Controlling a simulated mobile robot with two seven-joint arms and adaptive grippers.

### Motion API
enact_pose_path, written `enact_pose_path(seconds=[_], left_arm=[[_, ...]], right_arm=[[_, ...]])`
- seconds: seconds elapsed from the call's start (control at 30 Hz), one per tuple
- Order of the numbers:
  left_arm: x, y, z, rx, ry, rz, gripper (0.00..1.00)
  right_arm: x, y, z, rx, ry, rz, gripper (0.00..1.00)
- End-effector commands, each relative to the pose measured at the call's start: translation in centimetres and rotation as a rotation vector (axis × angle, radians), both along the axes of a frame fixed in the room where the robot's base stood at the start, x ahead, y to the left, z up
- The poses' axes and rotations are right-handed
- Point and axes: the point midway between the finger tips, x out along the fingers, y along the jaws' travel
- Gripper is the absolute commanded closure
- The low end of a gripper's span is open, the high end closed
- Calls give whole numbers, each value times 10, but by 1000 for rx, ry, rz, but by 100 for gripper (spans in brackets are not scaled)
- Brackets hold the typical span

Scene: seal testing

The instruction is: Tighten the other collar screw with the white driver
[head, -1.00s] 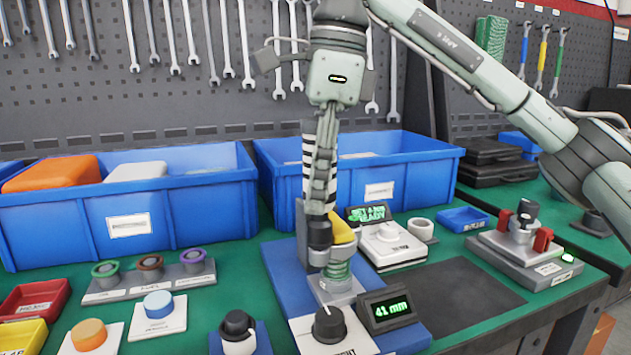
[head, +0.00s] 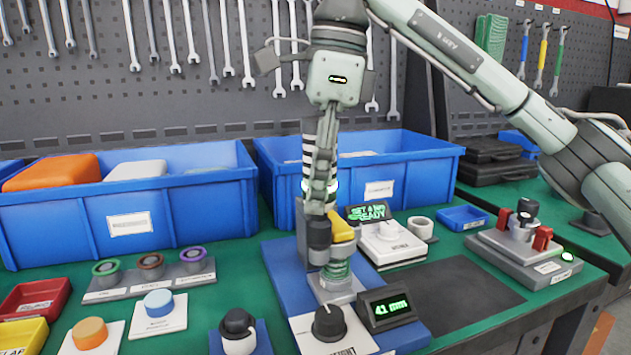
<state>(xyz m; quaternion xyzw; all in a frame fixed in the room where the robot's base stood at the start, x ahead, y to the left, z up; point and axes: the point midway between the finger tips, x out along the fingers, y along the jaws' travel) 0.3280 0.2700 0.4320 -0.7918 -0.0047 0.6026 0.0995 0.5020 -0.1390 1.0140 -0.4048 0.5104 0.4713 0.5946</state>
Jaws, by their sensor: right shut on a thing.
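My right gripper (head: 320,235) points straight down over a small press-like stand on a blue plate (head: 280,250). It is shut, with a yellow part (head: 342,228) right beside its fingertips; the fingers hide most of what they hold. A green coil (head: 337,272) sits below it. I cannot make out a white driver or a collar screw with certainty. A grey fixture (head: 505,248) with red blocks (head: 542,238) and a dark upright part stands at the right. My left gripper is out of view.
Blue bins (head: 225,205) line the back. A display (head: 388,309) reads 41 mm beside a black knob (head: 329,322). Another display (head: 368,213) reads ready. A dark mat (head: 455,295) lies clear at the right. Slim tools (head: 543,52) hang on the pegboard.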

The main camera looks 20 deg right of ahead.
Motion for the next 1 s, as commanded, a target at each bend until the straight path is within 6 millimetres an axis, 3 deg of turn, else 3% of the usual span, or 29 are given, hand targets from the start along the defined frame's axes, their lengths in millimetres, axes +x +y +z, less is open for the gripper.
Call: enact_pose_path(seconds=[0.47, 1.0], left_arm=[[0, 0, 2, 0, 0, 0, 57], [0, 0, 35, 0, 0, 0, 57]], right_arm=[[0, 0, 0, -3, 6, 2, 100], [0, 0, 37, -1, 1, 1, 100]])
